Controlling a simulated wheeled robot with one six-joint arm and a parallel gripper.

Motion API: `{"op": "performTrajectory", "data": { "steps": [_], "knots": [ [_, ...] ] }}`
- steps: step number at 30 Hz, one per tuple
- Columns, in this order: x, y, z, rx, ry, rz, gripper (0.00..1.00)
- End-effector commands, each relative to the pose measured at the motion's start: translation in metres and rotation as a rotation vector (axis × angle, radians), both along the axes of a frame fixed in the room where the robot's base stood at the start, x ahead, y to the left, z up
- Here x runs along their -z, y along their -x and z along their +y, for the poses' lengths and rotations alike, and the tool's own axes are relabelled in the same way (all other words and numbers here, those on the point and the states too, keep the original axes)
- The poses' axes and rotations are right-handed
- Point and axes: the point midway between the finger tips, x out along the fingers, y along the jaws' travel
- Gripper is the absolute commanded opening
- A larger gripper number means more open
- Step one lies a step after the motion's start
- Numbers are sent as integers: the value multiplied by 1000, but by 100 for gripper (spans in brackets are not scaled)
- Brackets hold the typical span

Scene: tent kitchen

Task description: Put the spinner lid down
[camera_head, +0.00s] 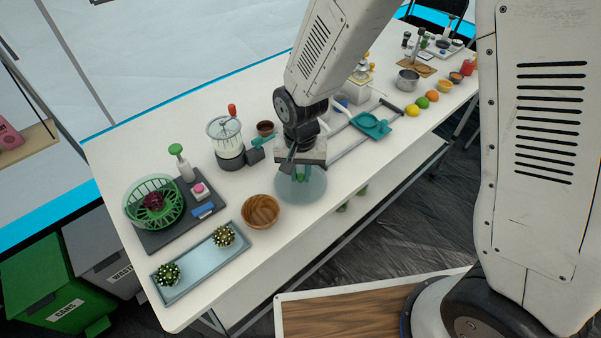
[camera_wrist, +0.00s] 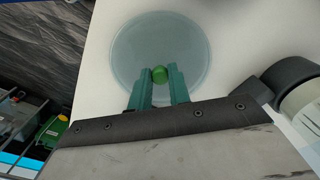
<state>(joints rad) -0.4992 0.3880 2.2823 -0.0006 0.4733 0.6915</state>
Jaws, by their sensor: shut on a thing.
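The spinner lid is a round, pale see-through disc (camera_head: 312,188) with a green knob (camera_wrist: 160,75). My gripper (camera_head: 299,176) is shut on the knob, with one green finger on each side of it. The disc also shows in the wrist view (camera_wrist: 135,42), lying flat below the fingers over the white table. Whether the lid touches the table or hangs just above it, I cannot tell. The green spinner basket (camera_head: 135,208) stands at the left end of the table with a dark red leafy thing inside.
A wooden bowl (camera_head: 261,212) stands just left of the lid. A pale blue tray (camera_head: 190,272) with two small plants lies at the near left. The table's front edge (camera_head: 330,200) is close.

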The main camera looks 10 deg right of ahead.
Motion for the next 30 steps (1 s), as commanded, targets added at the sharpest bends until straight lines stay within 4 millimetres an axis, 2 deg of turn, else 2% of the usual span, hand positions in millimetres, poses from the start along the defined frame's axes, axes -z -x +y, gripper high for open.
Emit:
{"op": "performTrajectory", "data": {
  "steps": [3, 13, 14, 15, 16, 25, 30],
  "knots": [
    [7, 0, 0, 0, 0, -1, 0],
    [9, 0, 0, -1, 0, 0, 0],
    [9, 0, 0, -1, -1, -1, 24],
    [9, 0, 0, -1, -1, -1, 35],
    [9, 0, 0, -1, -1, -1, 40],
    [7, 0, 1, -1, -1, -2, 40],
    [-11, -1, 1, -1, -3, -6, 40]
  ]
}}
